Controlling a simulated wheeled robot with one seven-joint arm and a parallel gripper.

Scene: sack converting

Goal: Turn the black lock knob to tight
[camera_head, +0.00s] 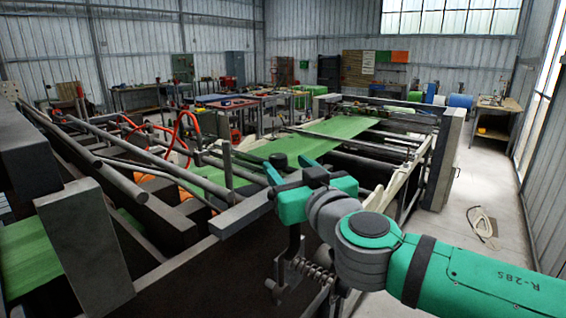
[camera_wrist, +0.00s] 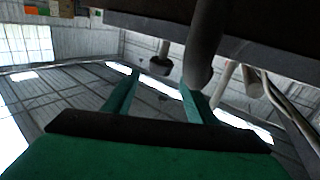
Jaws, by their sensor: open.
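The black lock knob (camera_head: 278,160) shows in the head view as a small dark round cap just beyond and between my fingertips. In the wrist view a dark knob (camera_wrist: 160,66) on a thin stem appears between the two green fingers, slightly past their tips. My gripper (camera_head: 287,166) is open, its green fingers apart on either side of the knob's line; it also shows in the wrist view (camera_wrist: 158,80). No contact is visible, and I cannot tell the exact gap. The knob's turn position and any marking on it cannot be made out.
A thick grey bar end (camera_wrist: 202,62) is close to the right finger in the wrist view. A grey beam (camera_head: 243,212) and an upright post (camera_head: 228,165) stand left of my gripper. Green web (camera_head: 335,128) runs behind.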

